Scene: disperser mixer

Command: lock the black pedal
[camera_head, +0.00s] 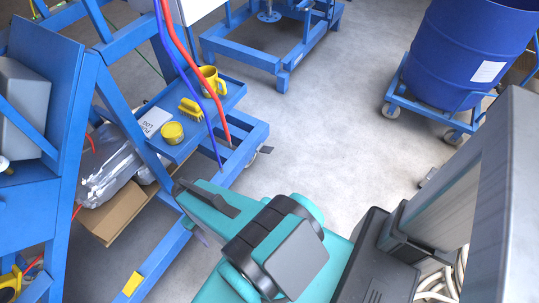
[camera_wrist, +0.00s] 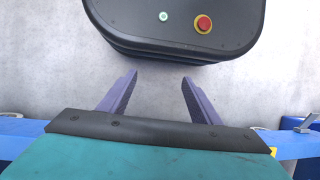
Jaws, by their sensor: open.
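A small dark pedal (camera_head: 267,150) sticks out beside the caster wheel at the near right corner of the blue frame (camera_head: 245,165) in the head view. What looks like the same small caster part (camera_wrist: 303,125) shows at the right edge of the wrist view, on the blue bar; its locked or unlocked position cannot be told. My gripper (camera_wrist: 160,77) has two purple fingers spread apart with nothing between them. In the head view my arm hides most of the gripper.
A blue shelf holds a yellow mug (camera_head: 211,80), a yellow brush (camera_head: 191,109), a yellow tub (camera_head: 172,133) and a white label plate (camera_head: 150,122). Red and blue hoses (camera_head: 180,55) hang past it. A blue drum (camera_head: 465,50) stands at the upper right. Grey floor between is clear.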

